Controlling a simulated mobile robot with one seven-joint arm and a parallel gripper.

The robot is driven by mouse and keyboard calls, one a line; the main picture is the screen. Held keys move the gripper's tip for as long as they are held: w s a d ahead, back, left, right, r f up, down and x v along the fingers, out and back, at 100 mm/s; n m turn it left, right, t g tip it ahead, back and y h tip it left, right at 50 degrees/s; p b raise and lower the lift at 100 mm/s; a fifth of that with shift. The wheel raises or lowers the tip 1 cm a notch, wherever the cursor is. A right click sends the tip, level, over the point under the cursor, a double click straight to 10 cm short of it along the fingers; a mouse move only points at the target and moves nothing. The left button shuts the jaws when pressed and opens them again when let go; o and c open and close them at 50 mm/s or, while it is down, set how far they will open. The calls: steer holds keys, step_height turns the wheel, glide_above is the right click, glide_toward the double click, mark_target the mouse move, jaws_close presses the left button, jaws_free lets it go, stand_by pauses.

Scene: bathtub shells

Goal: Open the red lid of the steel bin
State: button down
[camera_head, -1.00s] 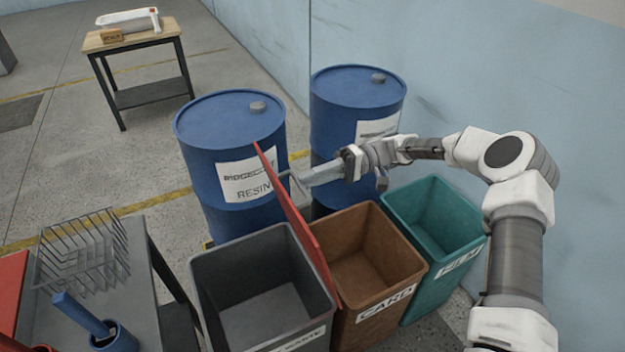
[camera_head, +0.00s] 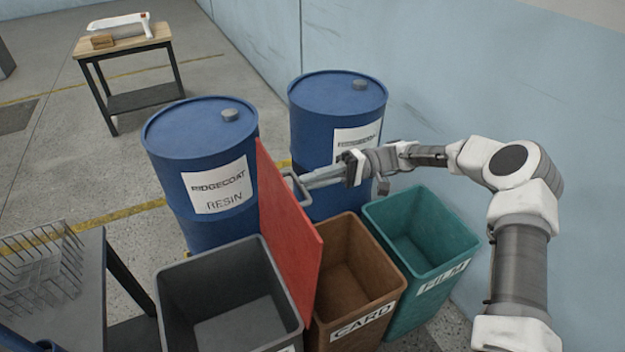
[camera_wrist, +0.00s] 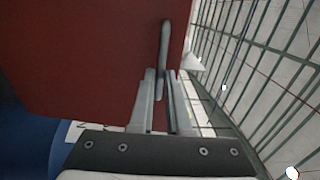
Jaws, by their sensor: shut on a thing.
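The steel bin (camera_head: 186,325) is a dark grey open box in the head view, and its inside shows. Its red lid (camera_head: 290,235) stands up steeply along the bin's right side, between it and the brown bin. A grey metal handle (camera_head: 291,184) sits on the lid's upper part. My gripper (camera_head: 300,183) reaches in from the right and is shut on that handle. In the wrist view the fingers (camera_wrist: 163,100) close around the handle bar (camera_wrist: 165,45), with the red lid (camera_wrist: 90,55) filling the upper left.
A brown card bin (camera_head: 385,275) and a teal film bin (camera_head: 450,245) stand right of the lid. Blue drums (camera_head: 200,125) and (camera_head: 335,95) stand behind. A grey table with a wire rack (camera_head: 40,270) is at left, a workbench (camera_head: 125,45) far back.

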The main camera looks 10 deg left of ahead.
steer(key=shift+d+f, duration=0.2)
steer(key=shift+f, duration=0.6)
steer(key=c, duration=0.9)
jaws_free()
steer(key=shift+a, duration=0.1)
steer(key=shift+r, duration=0.15)
steer(key=shift+w+r, duration=0.1)
steer(key=shift+r, duration=0.05)
steer(key=shift+w, duration=0.1)
